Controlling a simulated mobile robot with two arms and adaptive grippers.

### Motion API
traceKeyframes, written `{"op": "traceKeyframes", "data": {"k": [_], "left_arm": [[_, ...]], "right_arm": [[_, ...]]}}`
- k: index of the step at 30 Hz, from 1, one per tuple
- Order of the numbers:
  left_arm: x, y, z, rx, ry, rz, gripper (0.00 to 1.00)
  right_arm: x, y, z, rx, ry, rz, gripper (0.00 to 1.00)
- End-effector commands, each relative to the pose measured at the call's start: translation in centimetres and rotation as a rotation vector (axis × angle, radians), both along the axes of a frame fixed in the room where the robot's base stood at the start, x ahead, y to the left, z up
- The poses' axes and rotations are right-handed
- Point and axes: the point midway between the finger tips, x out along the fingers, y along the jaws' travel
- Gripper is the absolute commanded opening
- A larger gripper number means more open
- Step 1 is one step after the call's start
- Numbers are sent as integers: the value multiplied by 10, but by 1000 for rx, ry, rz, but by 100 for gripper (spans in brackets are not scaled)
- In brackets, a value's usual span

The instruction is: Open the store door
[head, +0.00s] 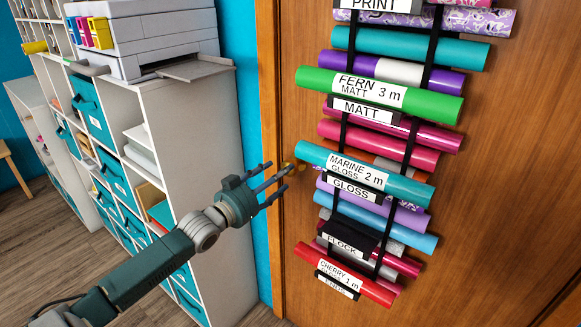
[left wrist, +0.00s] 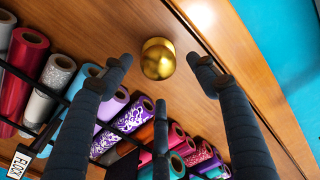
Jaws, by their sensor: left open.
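The wooden store door (head: 500,160) fills the right of the head view and looks flush with its frame (head: 268,85). Its round gold knob (left wrist: 158,59) shows whole in the left wrist view, near the door's edge. In the head view the knob (head: 287,169) is mostly hidden behind my fingers. My left gripper (head: 277,180) is open, its fingers pointing at the knob. In the left wrist view the knob appears between the spread fingertips; I cannot tell whether any finger touches it. My right gripper is in neither view.
A hanging rack of labelled vinyl rolls (head: 380,88) covers the door right of the knob. A white shelf unit (head: 205,135) with teal bins and a printer (head: 150,35) on top stands left of the door, close to my left arm. Blue wall (head: 240,60) lies between.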

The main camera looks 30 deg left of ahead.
Motion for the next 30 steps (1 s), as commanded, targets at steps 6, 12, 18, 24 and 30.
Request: {"op": "traceKeyframes", "data": {"k": [6,12,18,24,30], "left_arm": [[34,-2,2,1,-2,0,59],[52,-4,0,0,-1,1,59],[57,-5,0,0,0,0,59],[57,-5,-1,0,1,0,59],[57,-5,0,0,0,0,20]], "right_arm": [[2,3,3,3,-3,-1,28],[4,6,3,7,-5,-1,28],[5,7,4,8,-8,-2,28],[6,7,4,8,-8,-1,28],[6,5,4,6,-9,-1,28]]}}
